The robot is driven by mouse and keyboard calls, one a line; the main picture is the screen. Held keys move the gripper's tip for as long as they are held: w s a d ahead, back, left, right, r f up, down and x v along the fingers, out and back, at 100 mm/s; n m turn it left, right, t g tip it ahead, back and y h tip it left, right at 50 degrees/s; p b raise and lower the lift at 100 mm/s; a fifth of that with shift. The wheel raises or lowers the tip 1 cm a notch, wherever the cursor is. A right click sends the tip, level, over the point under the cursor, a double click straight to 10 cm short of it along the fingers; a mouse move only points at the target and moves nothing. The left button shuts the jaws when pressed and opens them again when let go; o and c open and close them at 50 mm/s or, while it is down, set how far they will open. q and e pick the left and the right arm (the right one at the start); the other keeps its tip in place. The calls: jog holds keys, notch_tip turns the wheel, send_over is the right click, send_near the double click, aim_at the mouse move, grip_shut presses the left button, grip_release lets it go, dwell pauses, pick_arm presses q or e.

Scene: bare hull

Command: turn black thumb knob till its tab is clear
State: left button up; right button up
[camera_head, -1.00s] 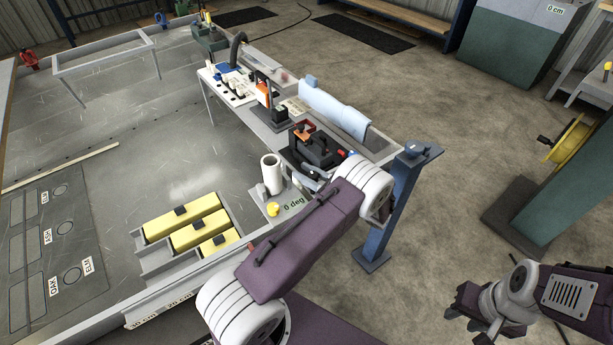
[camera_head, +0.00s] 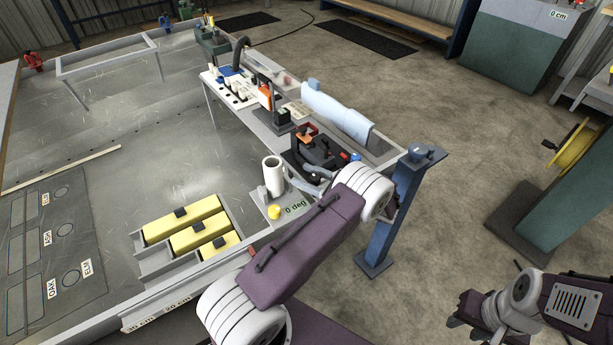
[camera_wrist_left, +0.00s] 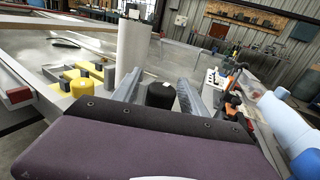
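A round black knob (camera_wrist_left: 160,95) with a small pale mark on its top shows in the left wrist view. It stands between the two grey fingers of my left gripper (camera_wrist_left: 160,82), with a gap visible on each side. In the head view my left gripper (camera_head: 304,184) is low over the near edge of the bench, beside a white cylinder (camera_head: 273,176); the knob is not clearly visible there. Whether a tab on the knob is clear cannot be seen. My right gripper (camera_head: 472,318) is away from the bench at the lower right, its finger gap unclear.
The white cylinder (camera_wrist_left: 132,47) stands close left of my left fingers. A yellow knob (camera_head: 274,212) sits by the "0 deg" plate. Yellow blocks (camera_head: 187,225) lie in a rack to the left. A black device (camera_head: 318,152) and a pale blue roll (camera_head: 338,110) lie beyond.

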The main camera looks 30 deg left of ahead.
pick_arm(q)
jog(key=d, duration=0.9)
dwell(0.3)
